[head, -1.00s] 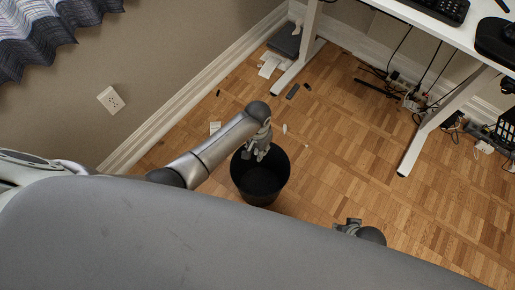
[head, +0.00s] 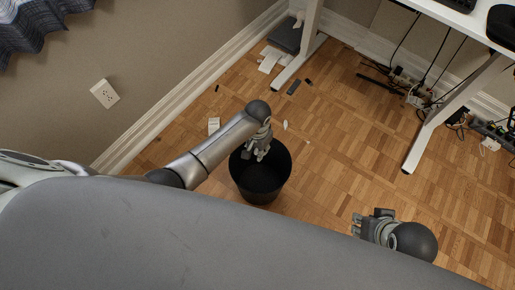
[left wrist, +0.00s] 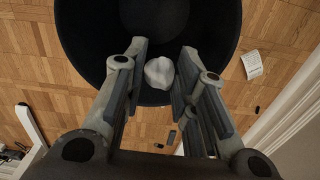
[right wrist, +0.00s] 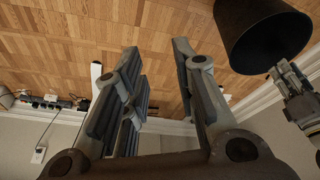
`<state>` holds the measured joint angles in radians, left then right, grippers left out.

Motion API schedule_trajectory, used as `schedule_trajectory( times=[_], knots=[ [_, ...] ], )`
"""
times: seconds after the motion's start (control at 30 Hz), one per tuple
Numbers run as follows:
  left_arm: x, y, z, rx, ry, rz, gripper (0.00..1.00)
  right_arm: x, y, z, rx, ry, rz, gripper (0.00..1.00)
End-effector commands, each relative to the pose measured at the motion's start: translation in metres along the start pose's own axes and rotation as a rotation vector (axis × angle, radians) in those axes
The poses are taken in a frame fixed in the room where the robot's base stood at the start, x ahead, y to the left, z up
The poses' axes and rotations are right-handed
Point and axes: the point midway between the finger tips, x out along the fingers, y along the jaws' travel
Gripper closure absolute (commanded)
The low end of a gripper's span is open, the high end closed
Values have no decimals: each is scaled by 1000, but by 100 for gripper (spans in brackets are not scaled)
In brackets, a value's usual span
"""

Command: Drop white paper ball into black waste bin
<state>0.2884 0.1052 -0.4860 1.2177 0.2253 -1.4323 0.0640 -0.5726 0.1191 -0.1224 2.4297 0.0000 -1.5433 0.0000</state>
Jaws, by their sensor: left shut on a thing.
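The black waste bin (head: 260,185) stands upright on the wooden floor in the head view. It also shows in the left wrist view (left wrist: 85,45) and the right wrist view (right wrist: 262,35). My left gripper (head: 262,152) points down at the bin's opening. In the left wrist view it (left wrist: 160,68) is shut on the crumpled white paper ball (left wrist: 159,73), with the dark bin interior behind it. The ball is hard to make out in the head view. My right gripper (head: 366,222) is to the right of the bin; in the right wrist view its fingers (right wrist: 158,62) are wide apart and empty.
A standing desk (head: 455,15) with white legs is at upper right, cables (head: 410,90) beneath it. A small white object (head: 285,125) and a white paper (head: 214,125) lie near the bin. The wall is at left. Floor right of the bin is clear.

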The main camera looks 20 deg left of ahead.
Motion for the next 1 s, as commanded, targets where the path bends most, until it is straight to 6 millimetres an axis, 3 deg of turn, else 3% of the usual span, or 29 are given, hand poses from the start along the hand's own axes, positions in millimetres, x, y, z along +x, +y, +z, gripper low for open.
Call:
schedule_trajectory(
  times=[0.47,0.5,0.7,1.0],
  knots=[
    [4,0,0,0,-1,0,79,-11,1,1,1,6,1,73],
    [4,0,0,0,-1,0,71,-11,0,1,1,6,1,73],
    [4,0,0,0,-1,0,48,-11,0,1,1,6,1,73],
    [3,0,0,0,0,0,48,-11,0,0,1,6,1,73]
  ],
)
